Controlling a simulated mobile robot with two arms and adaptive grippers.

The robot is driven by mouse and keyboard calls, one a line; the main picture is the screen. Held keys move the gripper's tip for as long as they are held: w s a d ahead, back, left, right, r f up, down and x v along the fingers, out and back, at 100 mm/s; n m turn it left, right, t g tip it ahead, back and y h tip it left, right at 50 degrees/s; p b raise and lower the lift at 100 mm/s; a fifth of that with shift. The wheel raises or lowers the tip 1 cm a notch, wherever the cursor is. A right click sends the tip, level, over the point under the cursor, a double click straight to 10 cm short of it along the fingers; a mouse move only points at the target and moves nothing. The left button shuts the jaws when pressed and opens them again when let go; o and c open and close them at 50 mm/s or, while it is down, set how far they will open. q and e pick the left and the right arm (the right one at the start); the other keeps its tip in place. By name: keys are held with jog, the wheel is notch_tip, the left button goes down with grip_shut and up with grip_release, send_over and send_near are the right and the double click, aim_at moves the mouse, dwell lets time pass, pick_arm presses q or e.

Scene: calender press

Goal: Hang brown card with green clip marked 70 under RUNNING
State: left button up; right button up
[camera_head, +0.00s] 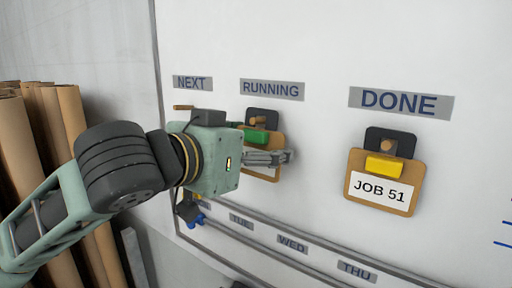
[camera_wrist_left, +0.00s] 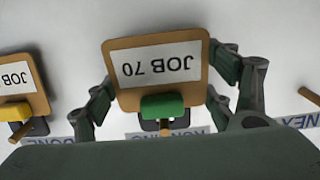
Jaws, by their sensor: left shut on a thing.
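The brown card (camera_head: 275,142) with the green clip (camera_head: 254,135) is in front of the dark peg plate (camera_head: 262,117) under the RUNNING label (camera_head: 272,89). In the left wrist view the card (camera_wrist_left: 158,92) reads JOB 70, upside down, with its green clip (camera_wrist_left: 162,106) beside a wooden peg (camera_wrist_left: 166,131). My left gripper (camera_head: 281,158) is shut on the card, a finger at each side edge. I cannot tell whether the clip is on the peg. The gripper hides much of the card in the head view. My right gripper is not in view.
A brown JOB 51 card (camera_head: 382,190) with a yellow clip hangs under DONE (camera_head: 401,102) at the right. A bare peg (camera_head: 183,107) shows under NEXT (camera_head: 192,83). Weekday labels line a rail (camera_head: 330,247) below. Brown rolls (camera_head: 58,125) stand at the left.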

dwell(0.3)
pick_arm(q)
jog(key=o, duration=1.1)
